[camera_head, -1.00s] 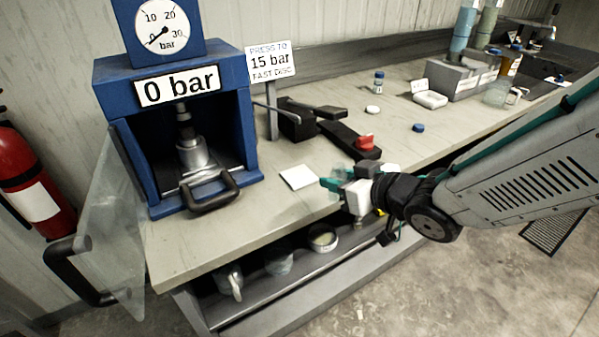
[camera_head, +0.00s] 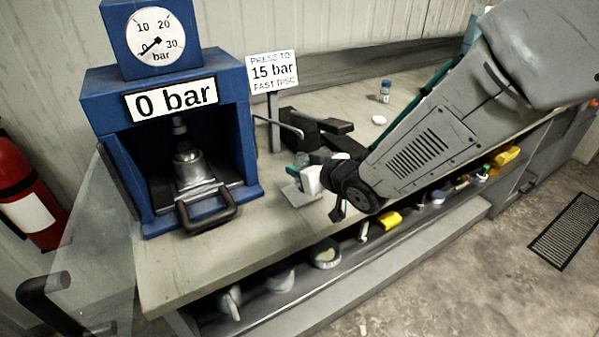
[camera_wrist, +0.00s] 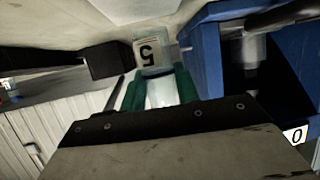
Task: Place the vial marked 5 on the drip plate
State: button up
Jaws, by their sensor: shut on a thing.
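The vial marked 5 (camera_wrist: 148,55) is a clear container with a pale label, seen in the wrist view between my green fingertips. My gripper (camera_wrist: 157,86) is shut on it; the number appears upside down in that view. In the head view my gripper (camera_head: 301,172) is over the bench just right of the press, and the vial is too small to make out clearly. A flat pale square plate (camera_head: 296,198), which looks like the drip plate, lies on the bench under my gripper and is partly hidden by it. I cannot tell the height of the vial above it.
The blue press (camera_head: 108,90) with its 0 bar sign and protruding handle (camera_head: 213,216) stands close on the left. A 15 bar sign (camera_head: 274,72) and dark fixtures (camera_head: 322,126) are behind my gripper. The bench front (camera_head: 235,250) is clear.

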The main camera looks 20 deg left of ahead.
jog(key=shift+f, duration=0.95)
jog(key=shift+f, duration=0.2)
jog(key=o, duration=1)
jog(key=shift+o, duration=0.2)
jog(key=shift+r, duration=0.2)
